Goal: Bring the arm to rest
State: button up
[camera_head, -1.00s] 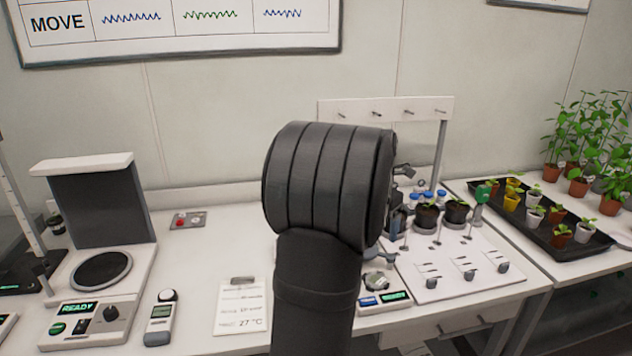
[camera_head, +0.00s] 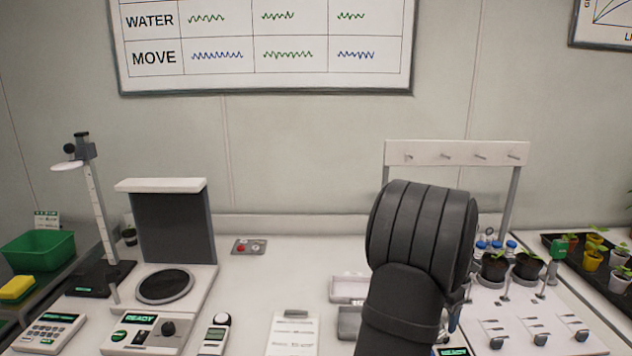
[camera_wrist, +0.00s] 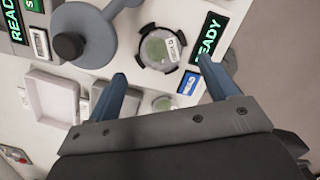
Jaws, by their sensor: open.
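My gripper (camera_wrist: 161,75) shows in the wrist view with its two blue fingers spread well apart and nothing between them. It is above the bench, over a dish in a dark round holder (camera_wrist: 160,48) that lies beyond the fingertips. In the head view my dark arm (camera_head: 420,240) stands in front of the right part of the bench.
A device with a READY display (camera_head: 140,318) and dark round plate stands left of my arm. A clipboard (camera_head: 293,335) and an open pale case (camera_head: 349,288) lie nearer. A white peg rack (camera_head: 457,153) and potted seedlings (camera_head: 494,266) stand right. A green bin (camera_head: 37,252) is far left.

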jog(key=f, duration=0.4)
jog(key=shift+w+d+f, duration=0.15)
jog(key=shift+d+f, duration=0.1)
jog(key=shift+r, duration=0.15)
jog(key=shift+r, duration=0.1)
notch_tip(320, 180, up, 16)
jog(key=s+a+r, duration=0.1)
jog(key=a, duration=0.1)
jog(key=f, duration=0.6)
jog(key=d+f, duration=0.1)
jog(key=f, duration=0.5)
jog(key=w+d+f, duration=0.1)
jog(key=f, duration=0.5)
notch_tip(320, 180, up, 8)
jog(key=shift+f, duration=0.1)
jog(key=s+a+m, duration=0.5)
jog(key=s+a, duration=0.8)
jog(key=a, duration=0.1)
jog(key=shift+m+g, duration=0.4)
jog(key=shift+o, duration=0.2)
jog(key=shift+s, duration=0.1)
